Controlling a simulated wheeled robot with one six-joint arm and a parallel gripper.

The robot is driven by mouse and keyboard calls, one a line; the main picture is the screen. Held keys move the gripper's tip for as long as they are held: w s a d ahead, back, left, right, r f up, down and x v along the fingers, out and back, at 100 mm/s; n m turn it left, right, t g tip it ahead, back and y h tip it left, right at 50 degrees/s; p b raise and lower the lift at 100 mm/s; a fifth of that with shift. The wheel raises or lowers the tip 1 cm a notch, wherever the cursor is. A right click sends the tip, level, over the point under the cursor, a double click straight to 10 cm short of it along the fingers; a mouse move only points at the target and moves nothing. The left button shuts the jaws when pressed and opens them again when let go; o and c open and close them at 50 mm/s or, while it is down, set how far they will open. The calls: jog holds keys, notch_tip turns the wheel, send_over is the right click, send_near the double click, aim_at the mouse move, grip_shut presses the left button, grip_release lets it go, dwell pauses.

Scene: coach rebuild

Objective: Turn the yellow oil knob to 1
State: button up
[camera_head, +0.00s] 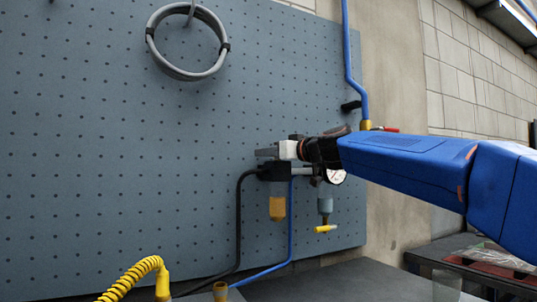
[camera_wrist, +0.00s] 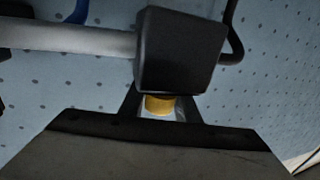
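The yellow oil knob (camera_wrist: 159,103) shows in the wrist view against the edge of a black unit head (camera_wrist: 181,50). My gripper's two dark fingers (camera_wrist: 158,112) stand on either side of the knob, with narrow pale gaps between. They look open around it, not clearly touching. A pale part shows just behind the knob. In the head view my gripper (camera_head: 272,152) is at the top of the black head (camera_head: 274,172), which has an amber bowl (camera_head: 277,205) below. The knob and its markings are hidden there, and no number can be read.
A second unit with a bluish bowl (camera_head: 325,197), a gauge (camera_head: 336,176) and a yellow handle (camera_head: 326,228) stands just right. A black hose (camera_head: 239,220) and blue tube (camera_head: 290,225) run down beside the amber bowl. The pegboard (camera_head: 120,130) is close behind.

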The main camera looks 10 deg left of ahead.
jog(key=c, duration=0.5)
jog(key=shift+s+n+g+y, duration=0.1)
jog(key=shift+n+g+y, duration=0.6)
jog(key=shift+g, duration=0.1)
jog(key=shift+s+a+n+g+y, duration=0.2)
jog(key=shift+n+g+y, duration=0.15)
jog(key=shift+n+g, duration=0.25)
jog(key=shift+s+a+n+g+y, duration=0.15)
jog(key=shift+n+g+y, duration=0.25)
jog(key=shift+g, duration=0.3)
jog(key=o, duration=1.1)
jog(key=shift+d, duration=0.1)
